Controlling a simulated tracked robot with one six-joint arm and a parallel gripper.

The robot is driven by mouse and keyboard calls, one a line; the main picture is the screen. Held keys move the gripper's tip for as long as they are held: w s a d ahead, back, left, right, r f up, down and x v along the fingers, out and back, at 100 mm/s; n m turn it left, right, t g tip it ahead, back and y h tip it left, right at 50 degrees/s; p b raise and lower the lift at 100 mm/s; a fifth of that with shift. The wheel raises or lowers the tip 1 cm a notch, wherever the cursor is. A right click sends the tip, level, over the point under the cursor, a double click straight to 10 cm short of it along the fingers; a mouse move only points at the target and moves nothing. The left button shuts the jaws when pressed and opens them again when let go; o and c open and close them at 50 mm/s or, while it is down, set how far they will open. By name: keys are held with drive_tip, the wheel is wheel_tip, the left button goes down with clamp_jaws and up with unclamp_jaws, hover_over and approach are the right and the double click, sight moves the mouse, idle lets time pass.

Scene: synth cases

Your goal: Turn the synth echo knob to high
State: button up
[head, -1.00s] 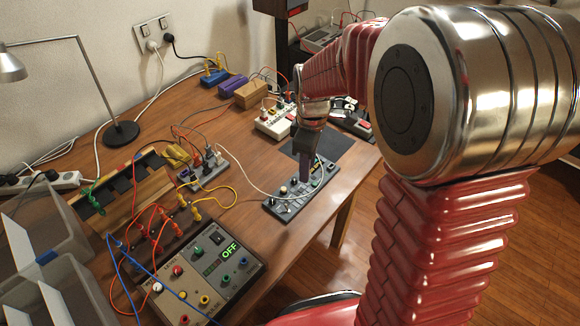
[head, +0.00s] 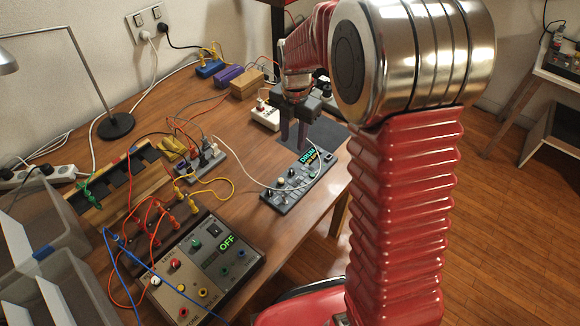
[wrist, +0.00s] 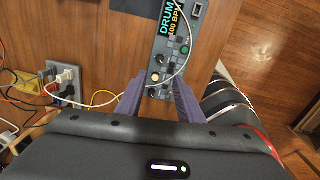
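The synth is a slim grey device (head: 268,199) near the table's right edge, with several knobs, buttons and a lit display (head: 308,157). In the wrist view the display (wrist: 172,22) reads DRUM 100 BPM. A cream knob (wrist: 155,77) and a dark knob (wrist: 159,59) show there too. I cannot read which knob is the echo knob. My gripper (head: 293,147) hangs above the back of the synth, its two purple fingers apart. In the wrist view my gripper (wrist: 160,88) is open and empty, its fingers on either side of the synth's near end.
A white cable (head: 262,186) loops over the synth. A grey box with an OFF display (head: 227,242) and plugged cables stands at the table's front. A power strip (head: 207,160) lies left of the synth. A dark mat (head: 326,133) lies behind it.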

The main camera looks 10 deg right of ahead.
sight(292, 170)
drive_tip(key=shift+f, duration=0.1)
idle(0.3)
wheel_tip(292, 170, down, 14)
drive_tip(key=shift+w+a+r, duration=0.1)
drive_tip(key=shift+w+r, duration=0.05)
idle(0.5)
drive_tip(key=shift+c, duration=0.7)
clamp_jaws()
drive_tip(key=shift+a, duration=0.25)
drive_tip(key=shift+d, duration=0.25)
